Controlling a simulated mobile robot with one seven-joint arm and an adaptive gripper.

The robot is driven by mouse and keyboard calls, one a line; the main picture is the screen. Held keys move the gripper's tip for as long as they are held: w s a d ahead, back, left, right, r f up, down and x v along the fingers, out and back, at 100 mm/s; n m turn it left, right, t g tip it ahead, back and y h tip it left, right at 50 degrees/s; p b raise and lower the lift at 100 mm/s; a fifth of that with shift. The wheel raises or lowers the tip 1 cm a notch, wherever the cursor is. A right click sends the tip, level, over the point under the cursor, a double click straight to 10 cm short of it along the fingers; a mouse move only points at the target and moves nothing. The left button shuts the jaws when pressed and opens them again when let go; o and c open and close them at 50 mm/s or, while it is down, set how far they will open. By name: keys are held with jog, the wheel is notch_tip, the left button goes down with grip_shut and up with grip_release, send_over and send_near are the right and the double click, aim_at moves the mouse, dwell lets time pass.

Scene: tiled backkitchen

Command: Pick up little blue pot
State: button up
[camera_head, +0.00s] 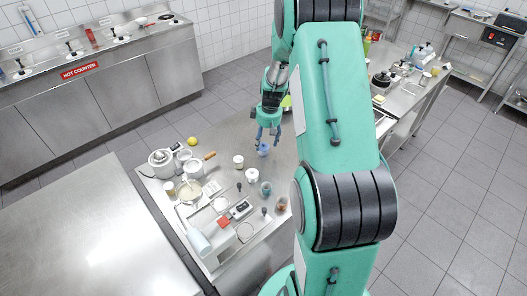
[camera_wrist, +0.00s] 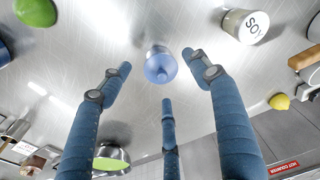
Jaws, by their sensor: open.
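The little blue pot (camera_wrist: 160,64) stands on the steel table in the wrist view, ahead of my fingers and centred between them. In the head view the blue pot (camera_head: 263,150) is small, just under my fingertips. My gripper (camera_head: 267,138) points down over it. In the wrist view my gripper (camera_wrist: 164,85) shows three blue fingers spread apart, with nothing held between them. I cannot tell from these views whether any fingertip touches the pot.
A white pot labelled SOY (camera_wrist: 246,25) stands near the blue pot. A green round thing (camera_wrist: 35,12), a yellow lemon (camera_wrist: 279,101) and a green-topped bowl (camera_wrist: 111,158) lie around. Crowded kitchenware, including a white pot (camera_head: 161,163), fills the table's left part.

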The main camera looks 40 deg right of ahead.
aim_at(263, 150)
jog(key=f, duration=0.4)
jog(key=shift+w+a+f+b, duration=0.1)
jog(key=shift+w+f+b, duration=0.25)
jog(key=shift+f, duration=0.05)
jog(key=c, duration=1.3)
